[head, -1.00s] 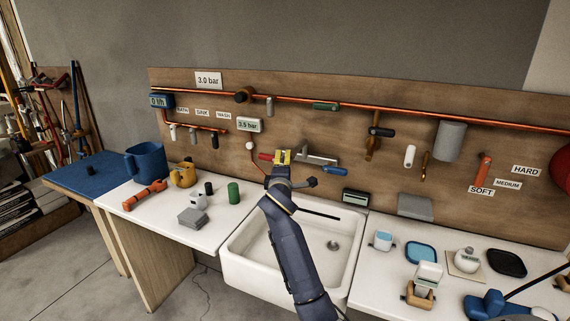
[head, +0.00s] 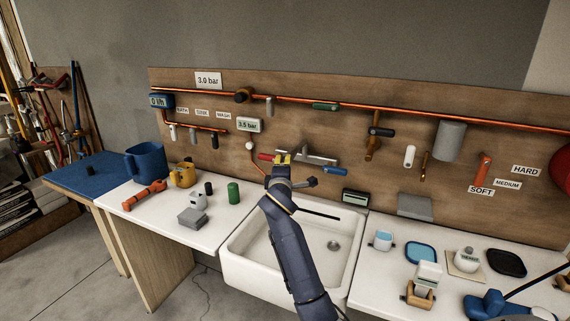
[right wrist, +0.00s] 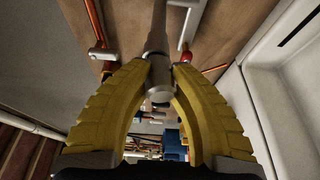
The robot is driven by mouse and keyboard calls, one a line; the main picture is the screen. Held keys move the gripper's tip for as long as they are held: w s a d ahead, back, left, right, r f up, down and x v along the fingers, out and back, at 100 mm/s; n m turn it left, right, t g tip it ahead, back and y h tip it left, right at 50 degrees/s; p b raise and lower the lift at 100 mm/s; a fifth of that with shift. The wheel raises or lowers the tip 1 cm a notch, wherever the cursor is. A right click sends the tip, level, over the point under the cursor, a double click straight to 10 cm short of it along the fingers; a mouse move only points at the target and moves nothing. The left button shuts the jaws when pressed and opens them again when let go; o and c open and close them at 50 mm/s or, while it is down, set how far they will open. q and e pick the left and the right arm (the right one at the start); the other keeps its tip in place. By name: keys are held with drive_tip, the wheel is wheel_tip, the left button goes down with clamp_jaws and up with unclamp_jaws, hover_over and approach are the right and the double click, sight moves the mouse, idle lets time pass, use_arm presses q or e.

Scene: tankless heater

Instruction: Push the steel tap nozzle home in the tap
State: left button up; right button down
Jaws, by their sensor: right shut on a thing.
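The steel tap (head: 318,159) is fixed to the wooden board above the sink, with a red handle (head: 265,157) on its left and a blue one (head: 336,169) on its right. My right gripper (head: 283,158), with yellow fingers, is at the tap's spout. In the right wrist view the right gripper (right wrist: 161,72) is shut on the steel nozzle (right wrist: 160,78), a short grey cylinder in line with the spout (right wrist: 156,35). The fingers partly cover it, so I cannot tell whether a gap is left. My left gripper is not in view.
The white sink (head: 240,262) lies below the tap. Copper pipes (head: 400,112) and several fittings are on the board.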

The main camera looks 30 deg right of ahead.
drive_tip(key=shift+w+d, duration=0.1)
drive_tip(key=shift+w, duration=0.05)
idle(0.7)
drive_tip(key=c, duration=1.2)
unclamp_jaws()
drive_tip(key=shift+f, duration=0.1)
